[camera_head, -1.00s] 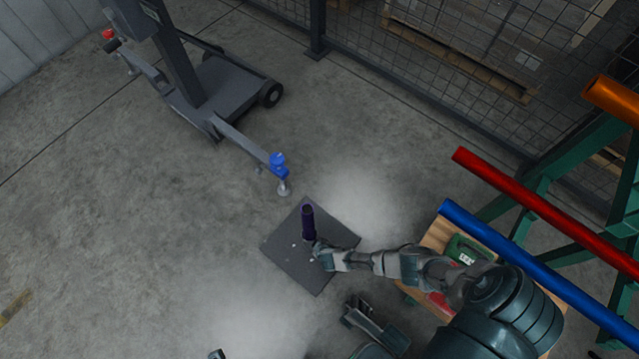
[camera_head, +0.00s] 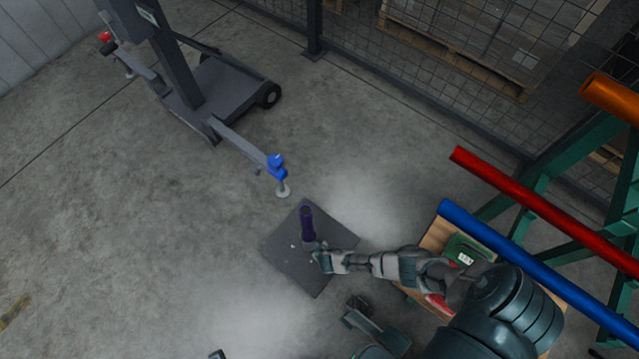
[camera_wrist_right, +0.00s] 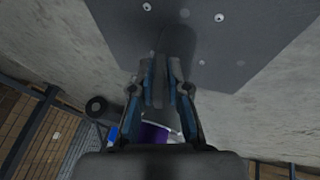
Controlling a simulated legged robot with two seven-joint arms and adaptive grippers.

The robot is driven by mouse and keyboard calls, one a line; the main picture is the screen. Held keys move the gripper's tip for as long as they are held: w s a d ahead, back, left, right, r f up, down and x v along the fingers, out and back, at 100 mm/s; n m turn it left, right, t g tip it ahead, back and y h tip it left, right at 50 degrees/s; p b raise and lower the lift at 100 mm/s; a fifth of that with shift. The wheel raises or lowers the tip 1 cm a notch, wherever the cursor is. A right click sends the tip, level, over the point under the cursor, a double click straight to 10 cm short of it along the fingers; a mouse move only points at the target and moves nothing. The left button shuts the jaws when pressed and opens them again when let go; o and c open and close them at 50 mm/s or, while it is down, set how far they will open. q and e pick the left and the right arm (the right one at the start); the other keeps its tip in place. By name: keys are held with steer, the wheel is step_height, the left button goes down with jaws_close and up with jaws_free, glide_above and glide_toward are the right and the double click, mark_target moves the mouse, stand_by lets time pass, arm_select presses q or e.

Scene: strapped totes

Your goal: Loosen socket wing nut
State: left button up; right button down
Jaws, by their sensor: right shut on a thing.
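A dark purple upright tube, the socket (camera_head: 307,222), stands on a dark square base plate (camera_head: 296,272) on the floor. My right gripper (camera_head: 316,252) is at the socket's lower part, on its right side. In the right wrist view my right gripper (camera_wrist_right: 164,98) has its fingers close together on a small dark piece, which looks like the wing nut but is too dark to make out clearly. The purple socket (camera_wrist_right: 154,136) shows behind the fingers there.
A grey wheeled stand (camera_head: 225,95) with a blue-tipped arm (camera_head: 277,165) reaches close to the plate's far side. Blue (camera_head: 540,270) and red (camera_head: 540,210) bars and a wooden-topped table (camera_head: 436,236) are at the right. Floor at left is clear.

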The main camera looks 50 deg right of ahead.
steer(key=shift+s+f+h, duration=0.25)
steer(key=shift+s+h, duration=0.1)
steer(key=shift+h, duration=0.15)
stand_by(1.3)
steer(key=c, duration=1.3)
jaws_free()
steer(key=shift+w+r, duration=0.1)
steer(key=shift+w, duration=0.05)
steer(key=shift+a+r, duration=0.1)
steer(key=shift+r, duration=0.15)
steer(key=v, duration=1.1)
steer(key=shift+s+r, duration=0.1)
steer(key=shift+s, duration=0.1)
steer(key=shift+r, duration=0.1)
